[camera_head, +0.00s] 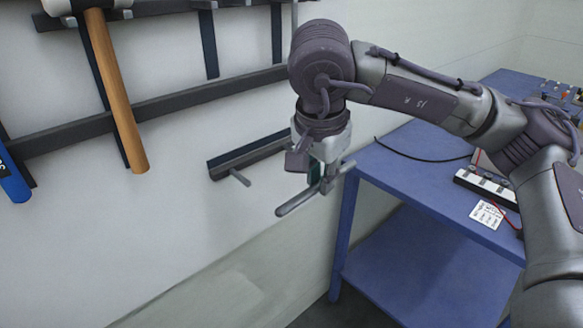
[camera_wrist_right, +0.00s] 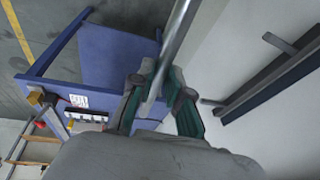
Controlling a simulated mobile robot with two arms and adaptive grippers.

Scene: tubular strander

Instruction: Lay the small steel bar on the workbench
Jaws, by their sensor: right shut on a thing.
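The small steel bar (camera_head: 297,201) is a thin grey rod with a rounded end, held slantwise in the air. My right gripper (camera_head: 325,177) is shut on it, in front of the wall and just left of the workbench's near left corner. In the right wrist view the bar (camera_wrist_right: 177,35) runs up from between the green-padded fingers of the gripper (camera_wrist_right: 160,98). The workbench (camera_head: 415,172) is a blue table with a lower shelf, at the right; nothing touches it from the gripper. My left gripper is not in view.
A wall rack (camera_head: 180,105) carries a wooden-handled hammer (camera_head: 121,100) and a blue-handled tool (camera_head: 12,178). A short dark bracket (camera_head: 250,153) with a peg sits left of the gripper. A power strip (camera_head: 487,188), a white card (camera_head: 486,214) and cables lie on the bench; its left part is mostly clear.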

